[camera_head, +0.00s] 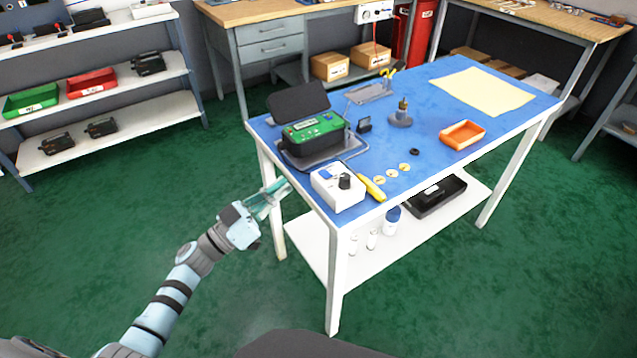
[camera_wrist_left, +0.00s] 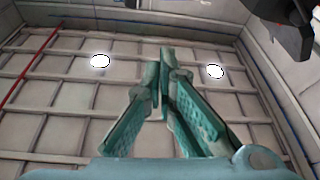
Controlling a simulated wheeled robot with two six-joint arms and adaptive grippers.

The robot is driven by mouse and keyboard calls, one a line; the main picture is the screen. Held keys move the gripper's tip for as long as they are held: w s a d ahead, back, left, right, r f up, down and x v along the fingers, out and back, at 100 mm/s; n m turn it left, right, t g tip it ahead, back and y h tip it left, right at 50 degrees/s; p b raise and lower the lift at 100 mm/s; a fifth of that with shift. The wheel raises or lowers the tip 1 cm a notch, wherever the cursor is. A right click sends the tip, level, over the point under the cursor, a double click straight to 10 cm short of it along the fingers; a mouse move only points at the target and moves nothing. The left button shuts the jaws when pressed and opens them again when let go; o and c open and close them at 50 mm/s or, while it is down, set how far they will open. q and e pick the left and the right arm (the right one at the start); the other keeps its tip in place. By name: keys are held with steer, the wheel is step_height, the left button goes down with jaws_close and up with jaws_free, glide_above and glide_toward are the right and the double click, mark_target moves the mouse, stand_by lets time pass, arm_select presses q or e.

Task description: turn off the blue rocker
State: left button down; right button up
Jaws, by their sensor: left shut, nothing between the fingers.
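A white box (camera_head: 336,192) with a small blue rocker (camera_head: 324,173) and a black knob (camera_head: 345,181) on top sits at the near left corner of the blue-topped table (camera_head: 415,118). I cannot tell the rocker's position at this size. My left gripper (camera_head: 284,187) is shut and empty, just left of the table's edge and the box, apart from the rocker. Its fingers also show in the left wrist view (camera_wrist_left: 164,55), meeting at the tips, with ceiling panels behind them. The rocker is not in the wrist view. My right gripper is not in view.
A green device (camera_head: 314,131) in an open black case stands behind the box. An orange tray (camera_head: 462,134) is farther right. Green floor is free left of the table.

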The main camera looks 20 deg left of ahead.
arm_select(q)
steer(key=shift+s+d+r, duration=0.1)
steer(key=shift+r, duration=0.2)
step_height(320, 180, up, 3)
glide_above(325, 174)
steer(key=s, duration=0.3)
steer(key=f+b, duration=0.2)
steer(key=f, duration=0.1)
steer(key=shift+s+a, duration=0.1)
steer(key=shift+a, duration=0.2)
steer(key=shift+s+f+b, duration=0.1)
steer(key=shift+f+b, duration=0.3)
steer(key=shift+f+m, duration=0.1)
steer(key=shift+m, duration=0.2)
